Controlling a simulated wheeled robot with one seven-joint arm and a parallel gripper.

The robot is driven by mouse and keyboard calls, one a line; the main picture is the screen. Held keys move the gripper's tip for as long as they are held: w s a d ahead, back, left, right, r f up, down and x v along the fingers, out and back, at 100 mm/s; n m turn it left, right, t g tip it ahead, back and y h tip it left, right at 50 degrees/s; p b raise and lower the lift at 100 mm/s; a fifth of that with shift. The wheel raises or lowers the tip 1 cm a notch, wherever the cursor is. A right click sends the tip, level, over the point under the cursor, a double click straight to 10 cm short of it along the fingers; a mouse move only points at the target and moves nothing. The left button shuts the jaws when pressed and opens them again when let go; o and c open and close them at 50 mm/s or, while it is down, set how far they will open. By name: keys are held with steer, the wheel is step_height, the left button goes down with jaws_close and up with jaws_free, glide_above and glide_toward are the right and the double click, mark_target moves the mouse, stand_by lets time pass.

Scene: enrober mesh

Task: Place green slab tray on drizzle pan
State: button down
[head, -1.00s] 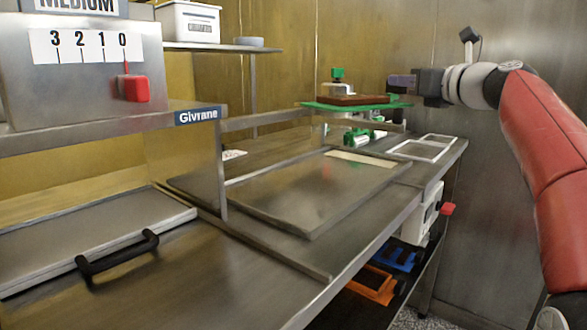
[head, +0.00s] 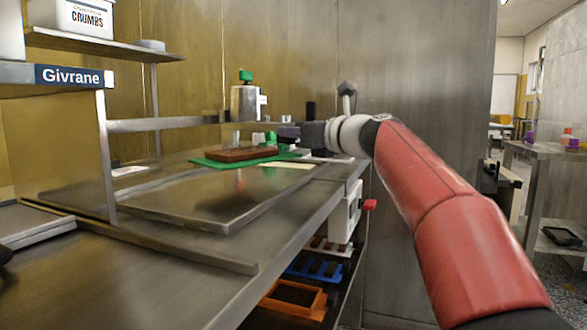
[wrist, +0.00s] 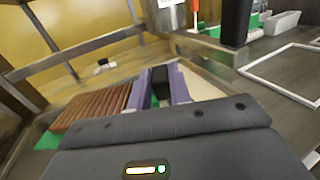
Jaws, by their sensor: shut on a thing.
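The green tray (head: 203,162) carries a ridged brown slab (head: 240,154) and looks level, low over the far end of the flat metal drizzle pan (head: 205,200). I cannot tell whether it touches the pan. My gripper (head: 287,132) is at the tray's right end and shut on it. In the wrist view, the purple fingers (wrist: 165,85) are beside the slab (wrist: 95,105), and a bit of green tray (wrist: 48,142) shows at left.
A pale strip (head: 290,165) lies at the pan's far edge. A green-topped dispenser (head: 245,102) stands behind the tray. A rail (head: 165,123) runs behind the pan. A white frame (wrist: 285,75) lies on the bench to the right. The near part of the pan is clear.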

step_height(320, 180, down, 5)
steer(key=shift+r+b, duration=0.2)
steer(key=shift+b, duration=1.05)
steer(key=shift+r, duration=0.1)
steer(key=c, duration=1.3)
jaws_free()
steer(key=shift+s+d, duration=0.1)
steer(key=v, duration=1.1)
steer(key=shift+s+d, duration=0.25)
steer(key=shift+s, duration=0.1)
